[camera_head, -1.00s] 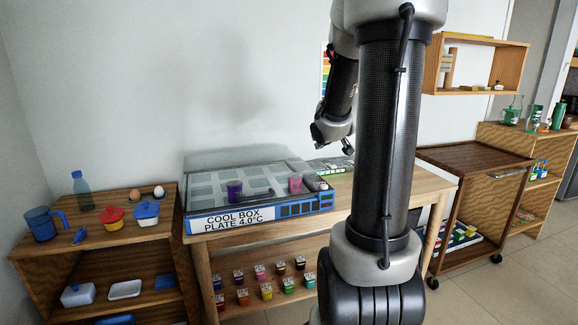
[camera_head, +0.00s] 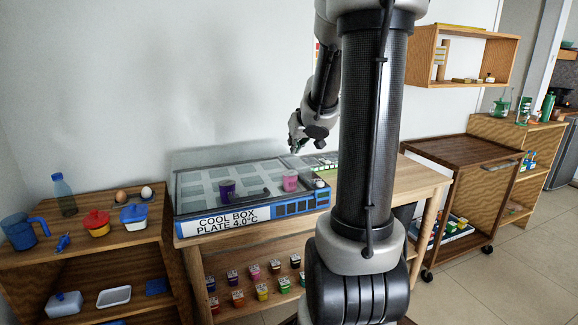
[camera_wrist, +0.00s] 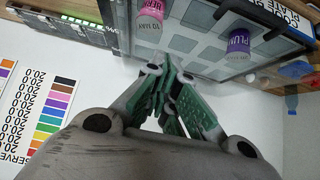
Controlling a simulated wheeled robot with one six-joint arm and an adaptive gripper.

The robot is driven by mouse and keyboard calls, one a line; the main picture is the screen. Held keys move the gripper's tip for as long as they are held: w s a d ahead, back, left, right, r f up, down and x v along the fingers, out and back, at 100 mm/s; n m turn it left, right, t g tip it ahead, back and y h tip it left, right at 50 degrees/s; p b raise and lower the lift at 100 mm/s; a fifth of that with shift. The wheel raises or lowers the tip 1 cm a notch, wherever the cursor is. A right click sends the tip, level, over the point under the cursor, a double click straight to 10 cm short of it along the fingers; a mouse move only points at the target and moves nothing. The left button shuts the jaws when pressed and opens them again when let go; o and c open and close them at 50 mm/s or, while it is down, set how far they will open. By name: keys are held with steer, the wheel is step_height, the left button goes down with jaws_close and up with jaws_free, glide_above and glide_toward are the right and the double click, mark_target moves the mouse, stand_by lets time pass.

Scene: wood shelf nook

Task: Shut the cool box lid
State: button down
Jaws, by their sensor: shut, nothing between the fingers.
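The cool box (camera_head: 250,212) is a flat blue-framed box with a white label, on the wooden table. Its clear, dark-edged lid (camera_head: 205,169) appears to lie low over the grey grid; I cannot tell whether it is fully down. A dark handle (camera_head: 252,193) shows near the front middle. A purple cup (camera_head: 227,188) and a pink cup (camera_head: 290,181) stand at the box; glass makes it unclear whether they are under the lid. My gripper (camera_head: 297,148) is shut and empty, above the box's back right corner. In the wrist view its fingertips (camera_wrist: 162,76) are beside the box's dark back edge (camera_wrist: 205,78).
A green-and-white device (camera_head: 322,160) lies right of the box. A low shelf at left holds a blue jug (camera_head: 20,232), a bottle (camera_head: 64,194) and pots. Several small jars (camera_head: 262,291) stand below the table.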

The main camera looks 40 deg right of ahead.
steer(key=shift+w+d+f, duration=0.2)
steer(key=shift+w+f, duration=0.55)
steer(key=shift+f, duration=0.75)
steer(key=shift+w+d+f, duration=0.25)
steer(key=shift+w+f, duration=0.5)
steer(key=shift+f, duration=0.8)
steer(key=shift+w+d+f, duration=0.2)
steer(key=shift+w+f, duration=0.55)
steer(key=shift+f, duration=0.75)
